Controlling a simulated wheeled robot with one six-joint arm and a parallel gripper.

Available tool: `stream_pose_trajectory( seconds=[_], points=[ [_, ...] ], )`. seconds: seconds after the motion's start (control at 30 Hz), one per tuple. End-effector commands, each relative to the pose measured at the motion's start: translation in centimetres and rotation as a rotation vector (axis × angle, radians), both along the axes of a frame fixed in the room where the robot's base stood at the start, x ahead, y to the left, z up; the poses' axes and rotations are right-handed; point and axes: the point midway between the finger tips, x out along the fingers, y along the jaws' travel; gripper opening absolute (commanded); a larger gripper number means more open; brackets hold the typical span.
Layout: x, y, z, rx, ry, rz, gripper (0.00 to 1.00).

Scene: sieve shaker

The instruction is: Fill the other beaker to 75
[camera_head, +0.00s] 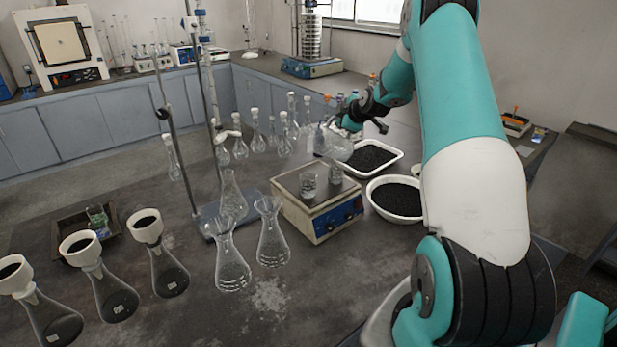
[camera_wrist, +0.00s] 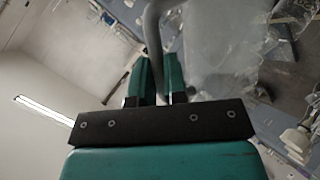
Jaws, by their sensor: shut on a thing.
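My gripper (camera_head: 347,124) is shut on the grey handle (camera_wrist: 154,28) of a clear jug (camera_head: 329,144), behind and above the hotplate. In the wrist view, the teal fingers (camera_wrist: 159,78) close on the handle, and the jug's clear body (camera_wrist: 218,45) shows to their right. The jug looks tilted in the head view; I cannot tell whether liquid leaves it. Two small clear beakers stand on the hotplate (camera_head: 318,215): a front-left beaker (camera_head: 308,186) and a back-right beaker (camera_head: 335,173) near the jug. Their levels and marks are too small to read.
White trays of black grains (camera_head: 397,217) stand right of the hotplate. Conical flasks (camera_head: 272,240) stand left of it, beside a retort stand (camera_head: 205,222). Several stoppered flasks (camera_head: 257,138) stand behind. Flasks with white funnels (camera_head: 168,270) line the front left.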

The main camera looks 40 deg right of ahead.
Motion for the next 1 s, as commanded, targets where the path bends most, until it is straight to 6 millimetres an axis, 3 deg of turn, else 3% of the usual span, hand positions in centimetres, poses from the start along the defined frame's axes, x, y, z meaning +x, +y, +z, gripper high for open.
stream_pose_trajectory(
  seconds=[1.0],
  points=[
    [0.13, 0.44, 0.15, -0.051, 0.010, -0.001, 0.00]
  ],
)
